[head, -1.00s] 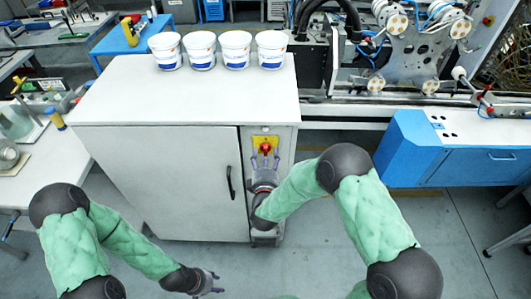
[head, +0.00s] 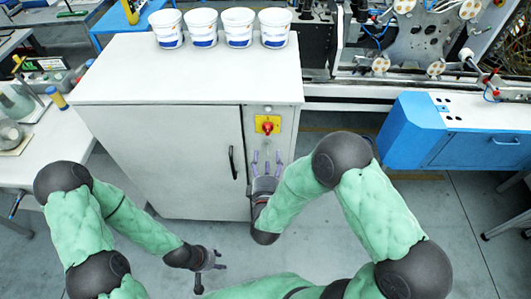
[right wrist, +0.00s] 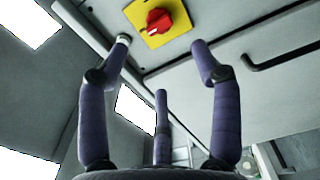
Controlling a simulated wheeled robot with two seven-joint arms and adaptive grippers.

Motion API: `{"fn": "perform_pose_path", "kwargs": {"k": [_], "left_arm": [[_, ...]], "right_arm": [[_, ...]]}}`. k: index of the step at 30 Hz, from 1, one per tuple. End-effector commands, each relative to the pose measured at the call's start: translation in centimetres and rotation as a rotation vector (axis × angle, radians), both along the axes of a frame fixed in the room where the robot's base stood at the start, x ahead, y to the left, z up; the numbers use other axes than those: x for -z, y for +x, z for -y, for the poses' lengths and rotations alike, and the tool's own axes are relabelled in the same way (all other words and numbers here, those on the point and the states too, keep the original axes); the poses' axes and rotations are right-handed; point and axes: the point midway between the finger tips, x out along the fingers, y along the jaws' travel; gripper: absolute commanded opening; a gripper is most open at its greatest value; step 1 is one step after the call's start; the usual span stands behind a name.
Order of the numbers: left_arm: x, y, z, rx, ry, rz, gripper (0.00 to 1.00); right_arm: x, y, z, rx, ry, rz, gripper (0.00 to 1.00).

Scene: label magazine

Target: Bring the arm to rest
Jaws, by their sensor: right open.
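My right gripper (head: 267,163) is open and empty in front of the grey cabinet, just below the red rotary switch (head: 267,127) on its yellow plate. In the right wrist view, its spread fingers (right wrist: 160,70) hold nothing, and the red switch (right wrist: 158,20) is beyond the fingertips, apart from them. My left gripper (head: 214,262) hangs low over the floor at the cabinet's front left. Its fingers look spread apart, with nothing between them.
The grey cabinet (head: 165,160) has a black door handle (head: 232,162). Several white tubs (head: 202,28) stand in a row on its top. A blue unit (head: 440,135) is at the right, a white table (head: 50,150) at the left. The floor in front is clear.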

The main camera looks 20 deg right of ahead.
Motion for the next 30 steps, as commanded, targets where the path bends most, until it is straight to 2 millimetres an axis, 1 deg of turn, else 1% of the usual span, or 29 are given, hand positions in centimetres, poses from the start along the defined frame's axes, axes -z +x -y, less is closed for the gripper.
{"fn": "perform_pose_path", "kwargs": {"k": [7,9,11,14,17,18,20,21,23,24,26,27,29,30], "left_arm": [[0.0,0.0,0.0,0.0,0.0,0.0,0.4],[0.0,0.0,0.0,0.0,0.0,0.0,0.4],[0.1,0.0,0.0,0.0,0.0,0.0,0.4],[0.2,0.0,0.0,0.0,0.0,0.0,0.4],[0.3,0.0,0.0,0.0,0.0,0.0,0.4],[0.4,0.0,0.0,0.0,0.0,0.0,0.4],[0.5,0.0,0.0,0.0,0.0,0.0,0.4],[0.5,0.0,0.0,0.0,0.0,0.0,0.4],[0.6,0.0,0.0,0.0,0.0,0.0,0.4],[0.6,0.0,0.0,0.0,0.0,0.0,0.4],[0.7,0.0,0.0,0.0,0.0,0.0,0.4],[0.8,0.0,0.0,0.0,0.0,0.0,0.4],[0.9,0.0,0.0,0.0,0.0,0.0,0.4],[0.9,0.0,0.0,0.0,0.0,0.0,0.4]], "right_arm": [[0.1,0.0,0.0,-0.001,0.002,-0.001,0.65],[0.5,0.2,0.0,-0.007,0.026,-0.014,0.65],[1.4,0.4,-0.1,-0.019,0.076,-0.038,0.65],[4.2,0.8,-0.2,-0.043,0.231,-0.114,0.65],[8.1,0.8,-0.6,-0.05,0.452,-0.229,0.65],[9.8,0.5,-0.7,-0.043,0.547,-0.28,0.65],[12.2,-0.1,-1.0,-0.022,0.686,-0.357,0.65],[13.7,-0.6,-1.2,0.001,0.779,-0.409,0.65],[16.0,-1.7,-1.5,0.046,0.914,-0.487,0.65],[17.5,-2.6,-1.8,0.083,1.0,-0.54,0.65],[19.5,-4.1,-2.1,0.153,1.127,-0.619,0.65],[20.8,-5.3,-2.3,0.207,1.209,-0.671,0.65],[22.5,-7.2,-2.6,0.3,1.325,-0.746,0.65],[23.6,-8.6,-2.8,0.37,1.396,-0.796,0.65]]}}
